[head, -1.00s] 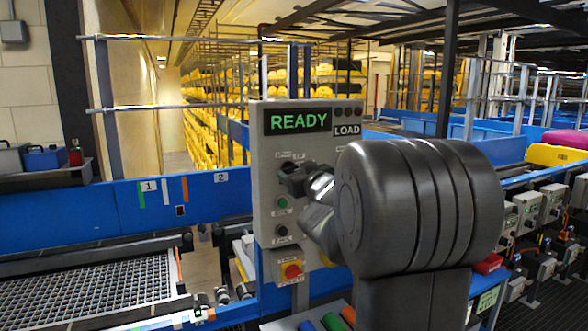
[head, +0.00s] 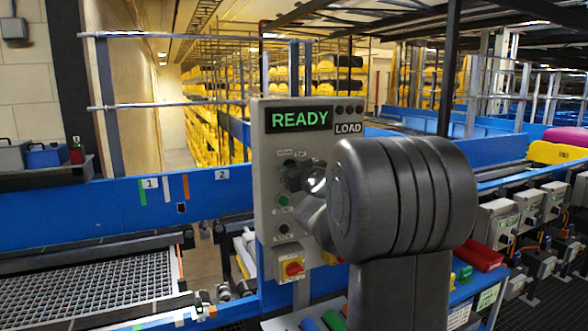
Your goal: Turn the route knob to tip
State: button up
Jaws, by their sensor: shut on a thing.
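The grey control panel (head: 266,150) stands in the middle of the head view. Its display (head: 298,119) reads READY in green, and a smaller sign beside it reads LOAD (head: 348,128). My gripper (head: 294,176) is at the upper left of the panel face, below the display, shut on the route knob there. The dark fingers and my wrist hide most of the knob, so I cannot tell which mark it points to. Below it are a green button (head: 283,200) and a dark button (head: 283,229).
A red tray (head: 480,256) and several grey control boxes stand at right. My arm covers the panel's right side.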

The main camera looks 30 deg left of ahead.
jog(key=shift+n, duration=0.3)
jog(key=shift+s+a+f+n+b, duration=0.1)
jog(key=shift+n+b, duration=2.1)
jog(key=shift+n, duration=1.3)
jog(key=o, duration=1)
